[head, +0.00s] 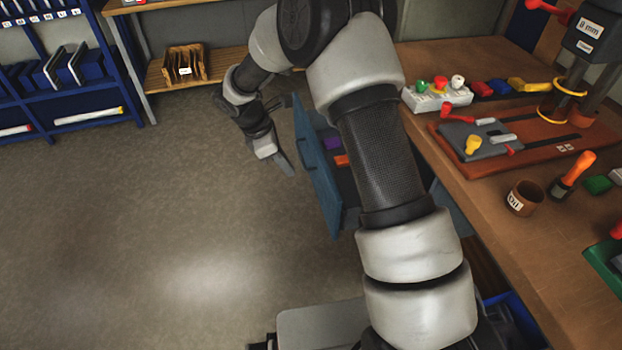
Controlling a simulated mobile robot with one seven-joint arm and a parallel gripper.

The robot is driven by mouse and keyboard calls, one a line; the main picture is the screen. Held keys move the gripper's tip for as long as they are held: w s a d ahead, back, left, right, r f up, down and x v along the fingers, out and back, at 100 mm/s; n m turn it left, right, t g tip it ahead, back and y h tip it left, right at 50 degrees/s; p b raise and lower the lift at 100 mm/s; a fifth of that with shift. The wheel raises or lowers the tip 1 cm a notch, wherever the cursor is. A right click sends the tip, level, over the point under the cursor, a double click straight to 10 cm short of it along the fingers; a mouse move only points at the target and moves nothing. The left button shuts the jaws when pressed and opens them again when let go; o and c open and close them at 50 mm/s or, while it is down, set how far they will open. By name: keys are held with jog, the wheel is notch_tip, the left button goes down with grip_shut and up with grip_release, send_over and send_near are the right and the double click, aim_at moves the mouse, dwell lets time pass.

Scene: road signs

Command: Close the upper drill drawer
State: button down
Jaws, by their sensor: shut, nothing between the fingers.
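The upper drill drawer (318,172) is pulled out from under the workbench at the centre, its blue front facing left. A purple item (332,143) and an orange item (342,160) show inside it. My arm hides the rest of the drawer and most of the cabinet. My gripper (288,168) is shut and empty, pointing down to the left of the drawer front. It looks close to the front, but I cannot tell whether it touches.
The workbench (480,215) on the right holds a drill press (590,45), a brown cup (524,197) and tools. A low shelf with a wooden rack (186,66) stands behind. A blue shelf unit (65,85) is at left. The floor (160,220) on the left is clear.

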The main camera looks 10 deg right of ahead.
jog(key=d+r+b+x, duration=0.1)
jog(key=d+b+x, duration=0.1)
jog(key=x, duration=1)
jog(key=shift+w+d, duration=0.2)
jog(key=shift+d, duration=0.3)
jog(key=shift+f, duration=0.15)
jog(key=w+d+p, duration=0.2)
jog(key=d+p, duration=0.1)
jog(key=d, duration=2.4)
jog(key=shift+w, duration=0.25)
